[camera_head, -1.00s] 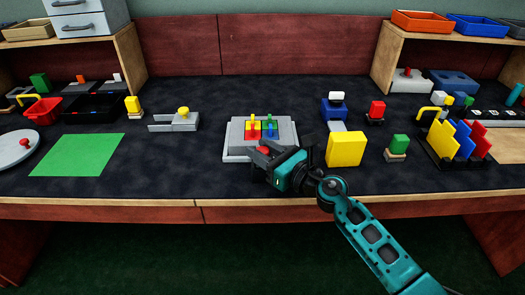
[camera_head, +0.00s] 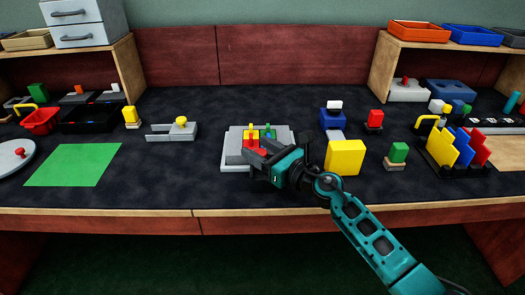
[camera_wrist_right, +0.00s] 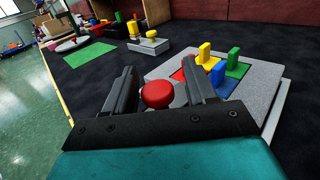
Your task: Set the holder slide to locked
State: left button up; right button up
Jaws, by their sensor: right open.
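The holder is a grey plate (camera_head: 231,138) on the table's middle, with red, yellow, blue and green pieces set in it. Its slide carries a round red knob (camera_wrist_right: 158,95), which shows in the right wrist view at the holder's near edge. My right gripper (camera_head: 249,157) is over the front of the holder. In the right wrist view its open fingers (camera_wrist_right: 158,70) stand on either side of the red knob, with gaps visible. In the head view the gripper hides the knob and the holder's front right part. My left gripper is not in view.
A yellow block (camera_head: 345,157) stands close to the right of my right gripper. A grey fixture with a yellow knob (camera_head: 181,122) lies to the left. A green mat (camera_head: 75,165) is farther left.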

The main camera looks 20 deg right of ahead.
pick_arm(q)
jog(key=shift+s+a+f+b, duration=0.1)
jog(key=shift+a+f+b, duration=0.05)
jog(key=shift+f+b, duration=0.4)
pick_arm(e)
jog(key=v, duration=1.3)
jog(key=shift+r, duration=0.1)
